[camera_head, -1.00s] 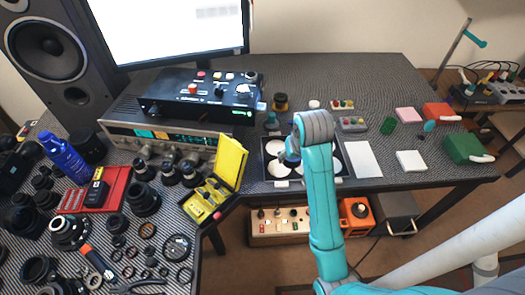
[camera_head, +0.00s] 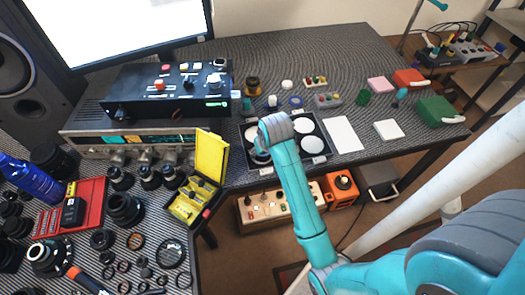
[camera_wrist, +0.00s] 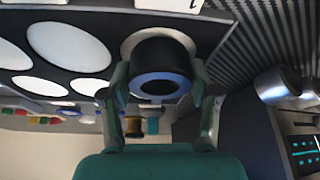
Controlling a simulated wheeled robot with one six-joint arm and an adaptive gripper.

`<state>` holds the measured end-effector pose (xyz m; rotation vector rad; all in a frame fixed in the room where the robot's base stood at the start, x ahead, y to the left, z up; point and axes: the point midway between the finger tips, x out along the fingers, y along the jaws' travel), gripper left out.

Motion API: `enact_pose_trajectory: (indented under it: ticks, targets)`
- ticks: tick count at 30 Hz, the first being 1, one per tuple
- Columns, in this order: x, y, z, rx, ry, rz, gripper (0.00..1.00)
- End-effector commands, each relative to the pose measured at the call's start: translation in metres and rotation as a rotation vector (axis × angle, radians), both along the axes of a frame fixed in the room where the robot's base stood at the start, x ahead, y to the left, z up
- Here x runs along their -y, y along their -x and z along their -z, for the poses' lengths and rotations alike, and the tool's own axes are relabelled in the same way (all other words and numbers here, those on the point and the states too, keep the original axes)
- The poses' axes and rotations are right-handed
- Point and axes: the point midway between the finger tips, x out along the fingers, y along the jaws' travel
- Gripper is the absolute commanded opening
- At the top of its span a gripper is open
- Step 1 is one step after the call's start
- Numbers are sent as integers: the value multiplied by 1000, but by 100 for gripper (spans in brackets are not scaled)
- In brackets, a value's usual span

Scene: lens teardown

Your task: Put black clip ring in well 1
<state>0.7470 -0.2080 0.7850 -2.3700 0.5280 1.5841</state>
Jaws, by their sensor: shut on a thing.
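The black clip ring (camera_wrist: 160,74) is a short dark cylinder with a bluish-grey rim facing the camera. My gripper (camera_wrist: 159,84) has its two green fingers pressed on either side of it in the wrist view. The ring shows in front of a pale round well (camera_wrist: 135,42) of the dark tray; whether it touches the well floor I cannot tell. In the head view the tray (camera_head: 243,143) has several white round wells. My arm covers its left part, and hides the gripper and ring there. A partial mark shows on a white label (camera_wrist: 229,6) in the wrist view.
A yellow open case (camera_head: 210,155) stands left of the tray. A black control box (camera_head: 150,95) sits behind it. Small round parts (camera_head: 252,86) stand behind the tray, and a white sheet (camera_head: 343,135) lies to its right. The table's front edge runs close to the tray.

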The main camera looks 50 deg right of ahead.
Motion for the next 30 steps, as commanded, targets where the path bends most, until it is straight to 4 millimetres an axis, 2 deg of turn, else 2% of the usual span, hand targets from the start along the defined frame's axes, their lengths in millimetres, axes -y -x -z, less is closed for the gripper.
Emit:
enact_pose_trajectory:
  ticks: [14,15,17,26,30]
  targets:
    - [0,0,9,0,0,0,37]
    - [0,0,8,1,0,0,71]
    - [0,0,8,1,0,0,86]
    - [0,0,8,1,0,0,86]
    - [0,-2,2,2,1,0,86]
